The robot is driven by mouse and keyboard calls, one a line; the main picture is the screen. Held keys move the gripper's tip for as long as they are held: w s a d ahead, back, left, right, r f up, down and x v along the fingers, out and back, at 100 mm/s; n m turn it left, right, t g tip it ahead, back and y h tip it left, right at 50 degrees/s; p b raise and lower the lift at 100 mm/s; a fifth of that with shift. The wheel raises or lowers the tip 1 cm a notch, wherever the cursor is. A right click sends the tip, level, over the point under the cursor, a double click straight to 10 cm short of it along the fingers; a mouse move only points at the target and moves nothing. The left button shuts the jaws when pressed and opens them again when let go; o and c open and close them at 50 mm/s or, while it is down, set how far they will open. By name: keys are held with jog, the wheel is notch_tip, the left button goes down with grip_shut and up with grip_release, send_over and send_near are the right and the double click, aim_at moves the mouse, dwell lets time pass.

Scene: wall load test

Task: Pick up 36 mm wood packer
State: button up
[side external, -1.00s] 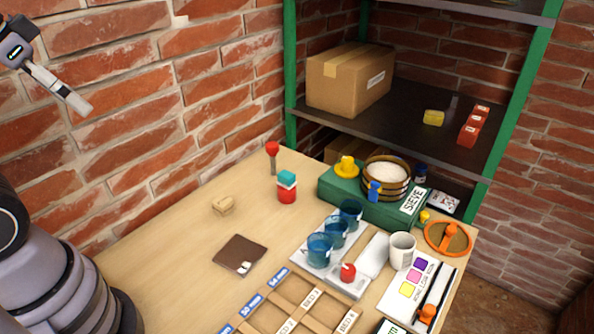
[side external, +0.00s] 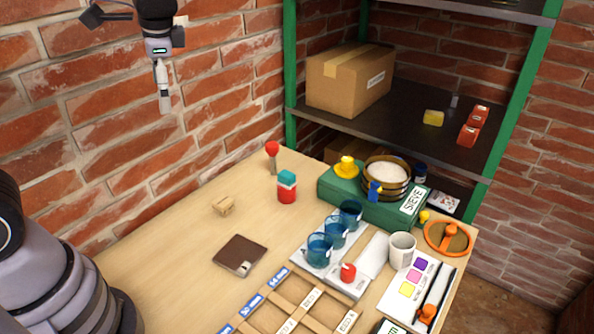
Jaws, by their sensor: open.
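A small pale wooden block (side external: 223,206), which looks like the wood packer, lies on the left part of the wooden table. No size mark on it can be read. My gripper (side external: 164,106) points down in front of the brick wall, well above the table and up and to the left of the block. It is open and nothing shows between its fingers. The fingers are seen nearly edge-on, so the gap is hard to make out.
A brown flat pad (side external: 240,256) lies in front of the block. A red and teal stack (side external: 287,187) and a red-topped post (side external: 272,157) stand to its right. Blue cups (side external: 320,250), a divided tray (side external: 272,318) and a green sieve box (side external: 345,196) fill the right side.

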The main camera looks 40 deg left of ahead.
jog(key=w+d+f+m+g+y, duration=0.25)
jog(key=w+f+m+y, duration=0.25)
jog(key=w+f, duration=0.6)
notch_tip(320, 180, down, 9)
jog(key=w+d+m+y, duration=0.2)
jog(key=m, duration=0.1)
jog(key=m+t+y, duration=0.1)
jog(key=m+y, duration=0.2)
jog(key=m, duration=0.1)
send_near(226, 202)
jog(key=v, duration=0.2)
jog(key=shift+s+d+r, duration=0.1)
jog(key=shift+d+r, duration=0.2)
jog(key=shift+d, duration=0.05)
jog(key=shift+a+f+t, duration=0.1)
jog(key=shift+f+t, duration=0.25)
jog(key=x, duration=0.8)
jog(key=shift+s, duration=0.1)
jog(key=x, duration=0.5)
jog(key=shift+s+a, duration=0.15)
jog(key=shift+a, duration=0.25)
